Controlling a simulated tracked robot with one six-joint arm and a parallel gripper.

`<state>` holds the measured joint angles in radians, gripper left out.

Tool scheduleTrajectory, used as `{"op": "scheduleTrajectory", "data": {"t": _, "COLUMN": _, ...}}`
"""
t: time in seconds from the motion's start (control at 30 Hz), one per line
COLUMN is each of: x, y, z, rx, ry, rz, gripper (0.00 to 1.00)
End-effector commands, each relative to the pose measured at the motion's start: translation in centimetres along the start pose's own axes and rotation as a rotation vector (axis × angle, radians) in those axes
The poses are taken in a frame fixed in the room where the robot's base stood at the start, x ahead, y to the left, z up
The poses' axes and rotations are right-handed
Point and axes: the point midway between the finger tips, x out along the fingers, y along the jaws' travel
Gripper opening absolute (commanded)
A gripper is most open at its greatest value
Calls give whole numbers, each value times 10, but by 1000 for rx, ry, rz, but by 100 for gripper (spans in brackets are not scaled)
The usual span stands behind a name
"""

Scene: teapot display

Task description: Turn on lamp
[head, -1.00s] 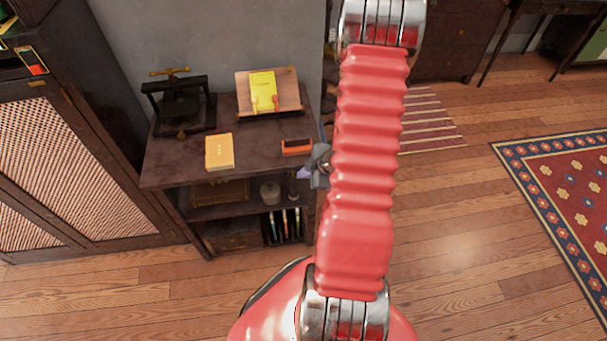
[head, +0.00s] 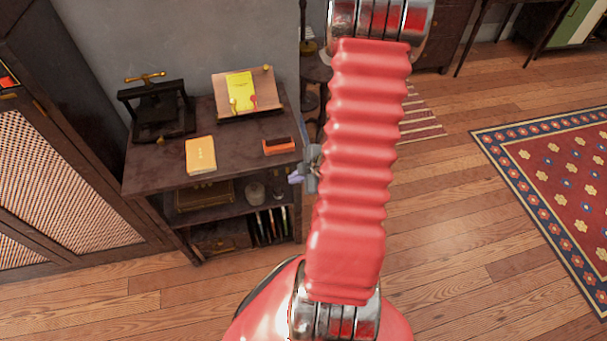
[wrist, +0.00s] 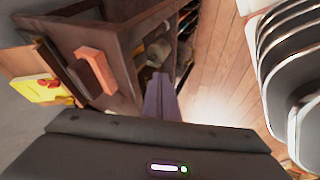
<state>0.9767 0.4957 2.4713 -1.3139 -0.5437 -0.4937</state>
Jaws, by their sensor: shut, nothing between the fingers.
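No lamp can be made out for certain. A thin dark post with a brassy part (head: 308,42) stands on a small round dark table at the back, partly hidden by my arm; I cannot tell if it is a lamp. My gripper (head: 296,176) shows only in part at the left of my red arm, beside the shelf's right edge. In the wrist view its purple fingers (wrist: 160,96) are together and empty, pointing past the shelf side and over the floor.
A dark shelf (head: 225,155) holds a black press (head: 155,110), a bookstand (head: 250,97), a yellow book (head: 201,155) and an orange box (head: 279,146). A cabinet (head: 75,185) stands at left. Wood floor and a red rug (head: 560,180) lie open at right.

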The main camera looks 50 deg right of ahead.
Motion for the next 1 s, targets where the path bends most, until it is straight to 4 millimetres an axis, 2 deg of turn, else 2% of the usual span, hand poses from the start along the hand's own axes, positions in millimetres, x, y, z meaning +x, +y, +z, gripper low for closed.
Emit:
{"op": "scheduleTrajectory", "data": {"t": 0.2, "x": -24, "y": 1, "z": 0, "rx": -2, "ry": -1, "rz": 3, "gripper": 0}}
{"op": "scheduleTrajectory", "data": {"t": 0.43, "x": -44, "y": 1, "z": 0, "rx": -1, "ry": -1, "rz": 2, "gripper": 0}}
{"op": "scheduleTrajectory", "data": {"t": 1.0, "x": -48, "y": -4, "z": 3, "rx": 2, "ry": -1, "rz": -1, "gripper": 0}}
